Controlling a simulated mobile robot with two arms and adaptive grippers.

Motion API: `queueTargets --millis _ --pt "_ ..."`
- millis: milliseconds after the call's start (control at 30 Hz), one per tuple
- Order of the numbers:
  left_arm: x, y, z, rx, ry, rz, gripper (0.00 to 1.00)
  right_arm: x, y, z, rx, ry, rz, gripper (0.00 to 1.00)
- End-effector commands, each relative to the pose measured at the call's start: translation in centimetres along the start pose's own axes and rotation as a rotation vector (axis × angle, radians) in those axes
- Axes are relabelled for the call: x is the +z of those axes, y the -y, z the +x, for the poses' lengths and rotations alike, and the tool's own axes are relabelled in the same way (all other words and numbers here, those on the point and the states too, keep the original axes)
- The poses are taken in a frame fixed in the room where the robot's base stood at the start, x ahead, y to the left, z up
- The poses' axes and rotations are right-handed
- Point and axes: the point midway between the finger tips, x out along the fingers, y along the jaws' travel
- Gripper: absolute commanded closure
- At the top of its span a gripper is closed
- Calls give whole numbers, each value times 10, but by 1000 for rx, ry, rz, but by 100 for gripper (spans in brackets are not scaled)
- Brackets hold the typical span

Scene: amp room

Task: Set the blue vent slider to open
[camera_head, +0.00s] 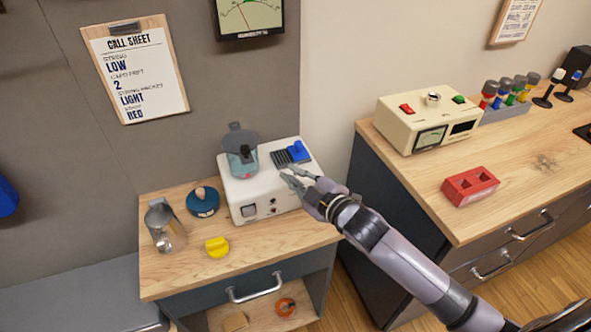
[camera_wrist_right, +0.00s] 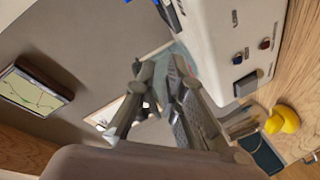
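The blue vent slider (camera_head: 298,151) sits on top of a white appliance (camera_head: 262,187), at the right end of a dark slotted grille (camera_head: 281,158). Part of the blue piece also shows at the top edge of the right wrist view (camera_wrist_right: 173,12). My right gripper (camera_head: 288,176) is just in front of the grille and slider, near the appliance's top front edge. Its two fingers are apart with nothing between them, and in the right wrist view (camera_wrist_right: 153,75) they show a gap. It appears apart from the slider. My left gripper is not in view.
A clear jug (camera_head: 241,158) stands on the appliance's left side. A metal pitcher (camera_head: 164,228), a blue round item (camera_head: 203,201) and a yellow piece (camera_head: 217,247) stand on the wooden cabinet top. At right, a counter holds a cream meter box (camera_head: 421,113) and a red block (camera_head: 470,187).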

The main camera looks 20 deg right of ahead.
Motion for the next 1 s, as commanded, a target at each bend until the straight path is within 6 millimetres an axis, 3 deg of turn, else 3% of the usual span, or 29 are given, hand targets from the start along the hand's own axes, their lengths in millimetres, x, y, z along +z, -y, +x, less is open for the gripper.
queueTargets --millis 33,100,300,567,1000 --pt "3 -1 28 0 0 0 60 3 20 2 45 -7 -109 95" --pt "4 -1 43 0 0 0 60 -2 24 0 107 9 -279 100" --pt "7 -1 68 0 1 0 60 -5 24 -9 221 98 -615 100" --pt "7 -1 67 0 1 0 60 -7 15 -2 245 135 -709 100" --pt "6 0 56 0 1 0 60 -4 -8 84 243 134 -705 100"
